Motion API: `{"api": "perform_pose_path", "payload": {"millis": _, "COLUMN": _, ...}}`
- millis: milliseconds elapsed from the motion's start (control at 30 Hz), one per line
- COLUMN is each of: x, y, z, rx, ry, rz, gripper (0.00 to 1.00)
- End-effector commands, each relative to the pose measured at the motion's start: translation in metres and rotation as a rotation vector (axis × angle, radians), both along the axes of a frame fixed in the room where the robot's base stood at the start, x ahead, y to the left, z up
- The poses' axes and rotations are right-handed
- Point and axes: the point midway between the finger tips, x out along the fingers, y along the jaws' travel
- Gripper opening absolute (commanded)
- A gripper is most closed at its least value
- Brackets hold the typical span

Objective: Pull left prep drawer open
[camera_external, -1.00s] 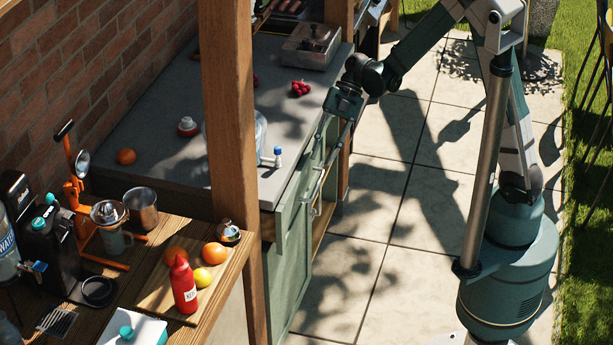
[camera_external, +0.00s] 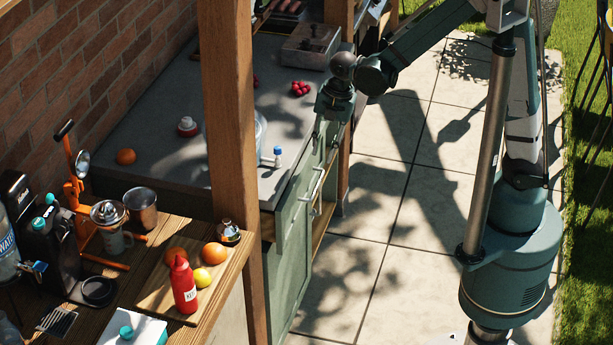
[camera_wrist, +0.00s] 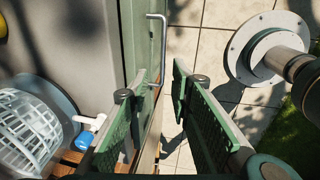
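In the wrist view the handle (camera_wrist: 156,48) lies at the top, ahead of the fingers. My gripper (camera_external: 322,138) points down beside the counter's front edge, above and behind the handle in the outside view. In the wrist view my gripper (camera_wrist: 155,90) is open, with its two green fingers apart and nothing between them. The fingers do not touch the handle there.
A wooden post (camera_external: 232,130) stands at the counter's near corner. The paving (camera_external: 385,210) in front of the cabinet is clear.

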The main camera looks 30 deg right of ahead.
Motion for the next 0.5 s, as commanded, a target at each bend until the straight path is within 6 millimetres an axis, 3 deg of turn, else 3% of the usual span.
{"api": "perform_pose_path", "payload": {"millis": 133, "x": 0.001, "y": 0.0, "z": 0.006, "rx": -0.019, "ry": -0.035, "rz": -0.01, "gripper": 0.22}}
{"api": "perform_pose_path", "payload": {"millis": 500, "x": 0.002, "y": 0.001, "z": -0.029, "rx": -0.016, "ry": -0.031, "rz": -0.011, "gripper": 0.22}}
